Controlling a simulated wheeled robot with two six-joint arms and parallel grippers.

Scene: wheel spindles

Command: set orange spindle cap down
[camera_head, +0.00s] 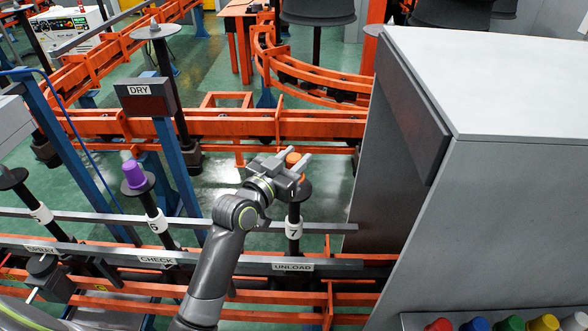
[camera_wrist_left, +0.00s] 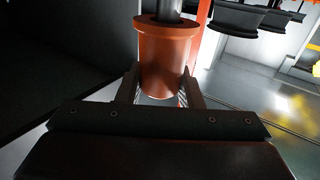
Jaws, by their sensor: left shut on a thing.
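The orange spindle cap (camera_head: 293,159) shows partly behind my left gripper (camera_head: 298,168) in the head view. In the left wrist view the cap (camera_wrist_left: 167,58) is a flanged orange cylinder between the two fingers of my left gripper (camera_wrist_left: 162,88), which is shut on it. A dark post (camera_wrist_left: 168,7) shows beyond the cap; whether it passes into the cap is unclear. The gripper is over the black disc of the spindle labelled 7 (camera_head: 294,229), at the UNLOAD sign (camera_head: 292,267). The gripper hides where cap and spindle meet. My right gripper is out of view.
A large grey cabinet (camera_head: 500,85) stands close on the right. A purple cap (camera_head: 134,174) sits on a spindle to the left, near the CHECK sign (camera_head: 157,260). Orange conveyor rails (camera_head: 225,124) run behind. Red (camera_head: 438,325), blue, green and yellow caps show at lower right.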

